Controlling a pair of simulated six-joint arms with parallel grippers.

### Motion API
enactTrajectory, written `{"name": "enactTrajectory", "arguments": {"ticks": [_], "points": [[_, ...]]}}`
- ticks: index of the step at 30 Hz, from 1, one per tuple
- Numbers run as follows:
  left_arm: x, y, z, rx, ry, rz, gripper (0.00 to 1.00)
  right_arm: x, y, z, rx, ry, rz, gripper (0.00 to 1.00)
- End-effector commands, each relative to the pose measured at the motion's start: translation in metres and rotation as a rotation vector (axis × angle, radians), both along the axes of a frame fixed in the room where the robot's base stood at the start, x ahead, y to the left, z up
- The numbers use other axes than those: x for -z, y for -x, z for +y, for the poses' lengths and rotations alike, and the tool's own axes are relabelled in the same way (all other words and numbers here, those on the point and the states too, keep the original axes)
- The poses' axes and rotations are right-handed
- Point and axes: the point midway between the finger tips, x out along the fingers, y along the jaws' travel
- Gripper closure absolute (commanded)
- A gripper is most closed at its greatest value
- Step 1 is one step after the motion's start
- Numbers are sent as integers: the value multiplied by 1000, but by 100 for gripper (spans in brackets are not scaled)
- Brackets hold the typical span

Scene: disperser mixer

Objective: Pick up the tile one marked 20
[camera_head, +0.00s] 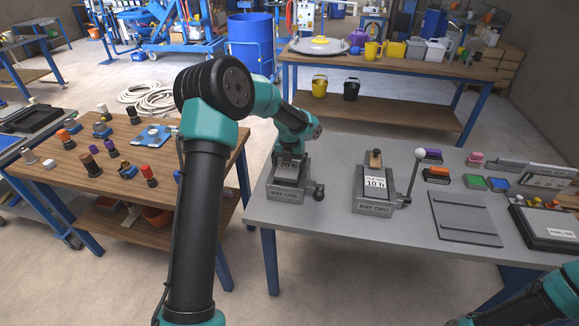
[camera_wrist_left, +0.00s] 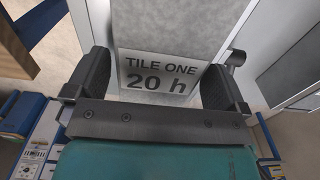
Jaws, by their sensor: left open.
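The tile marked "TILE ONE 20 h" (camera_wrist_left: 160,78) is a light grey plate between my left gripper's fingers in the left wrist view. In the head view the tile (camera_head: 290,164) sits at the top of the grey holder labelled BAY ONE (camera_head: 285,192). My left gripper (camera_wrist_left: 160,85) is open, with a black finger on each side of the tile and its lettering readable between them. In the head view my left gripper (camera_head: 291,156) is right above BAY ONE and partly hides the tile. My right gripper is out of view; only part of that arm shows at lower right.
A BAY TWO holder (camera_head: 376,204) with a 10 h tile (camera_head: 375,183) and an upright lever stands to the right on the grey table (camera_head: 330,228). A dark plate (camera_head: 464,217) lies further right. A wooden table (camera_head: 75,178) with several small parts is at left.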

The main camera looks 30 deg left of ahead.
Motion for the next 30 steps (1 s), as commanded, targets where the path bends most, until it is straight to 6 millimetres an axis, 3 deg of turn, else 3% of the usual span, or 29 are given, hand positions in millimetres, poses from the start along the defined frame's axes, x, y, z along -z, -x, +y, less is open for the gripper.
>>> {"name": "enactTrajectory", "arguments": {"ticks": [10, 27, 30], "points": [[-1, 0, 0, 0, 0, -1, 0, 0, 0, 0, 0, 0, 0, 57], [-1, 0, 0, 0, 0, -1, 55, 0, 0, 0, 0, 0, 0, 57], [-1, -1, 0, 0, -1, -2, 56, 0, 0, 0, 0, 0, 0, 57]]}}
